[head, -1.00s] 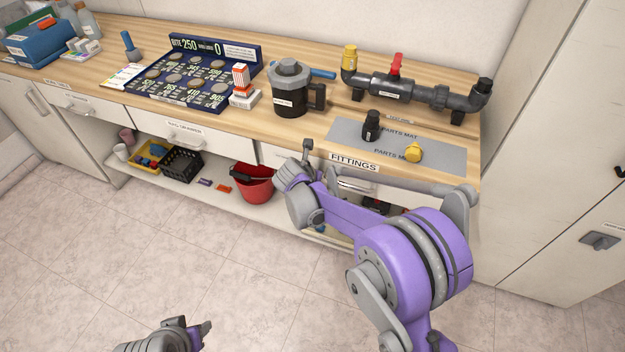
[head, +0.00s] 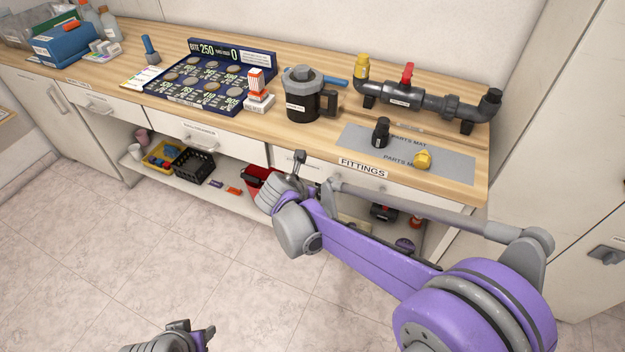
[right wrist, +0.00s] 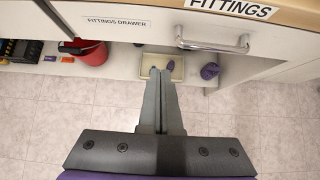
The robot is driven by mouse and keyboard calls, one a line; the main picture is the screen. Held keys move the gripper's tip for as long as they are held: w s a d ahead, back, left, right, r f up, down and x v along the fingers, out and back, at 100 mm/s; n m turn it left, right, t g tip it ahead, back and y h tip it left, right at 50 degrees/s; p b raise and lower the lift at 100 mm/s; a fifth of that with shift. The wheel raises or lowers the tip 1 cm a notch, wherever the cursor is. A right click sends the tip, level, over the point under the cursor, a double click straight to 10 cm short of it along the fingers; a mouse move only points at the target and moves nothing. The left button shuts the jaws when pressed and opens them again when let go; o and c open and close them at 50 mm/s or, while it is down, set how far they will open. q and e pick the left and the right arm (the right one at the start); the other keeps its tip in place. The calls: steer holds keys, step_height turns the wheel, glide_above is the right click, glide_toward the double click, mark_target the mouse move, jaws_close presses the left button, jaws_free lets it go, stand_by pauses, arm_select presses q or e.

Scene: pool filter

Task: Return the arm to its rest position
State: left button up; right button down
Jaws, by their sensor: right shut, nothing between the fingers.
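My right arm reaches in from the lower right in the head view. Its gripper (head: 299,158) hangs in front of the bench, just off the drawer fronts and pointing toward them. In the right wrist view the two fingers of the right gripper (right wrist: 160,74) are together with nothing between them. The fittings drawer (right wrist: 112,24) is closed, and its bar handle (right wrist: 215,44) is clear of the fingers. My left gripper (head: 206,331) shows only in part at the bottom of the head view, low over the floor; its jaw opening cannot be made out.
The wooden bench top (head: 300,145) holds a game-like board (head: 205,75), a dark pump pot (head: 303,105), a pipe assembly (head: 430,103) and a grey parts mat (head: 448,165) with two fittings. A red bucket (right wrist: 92,56) stands on the lower shelf. The tiled floor is open.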

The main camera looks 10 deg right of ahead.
steer(key=shift+r, duration=0.15)
steer(key=s+d+r+m+y+p, duration=0.1)
steer(key=s+d+r+m+p, duration=0.1)
steer(key=s+m, duration=0.7)
steer(key=s+d+r+m+g+y+p, duration=0.1)
steer(key=s+r+m+y+p, duration=0.1)
steer(key=s+m, duration=0.7)
steer(key=s+d+r+m+y+p, duration=0.2)
steer(key=s+r+m+p, duration=0.2)
steer(key=s+m, duration=0.6)
steer(key=shift+d+m+g+p, duration=0.3)
steer(key=shift+m+g+p, duration=0.1)
steer(key=shift+p, duration=0.2)
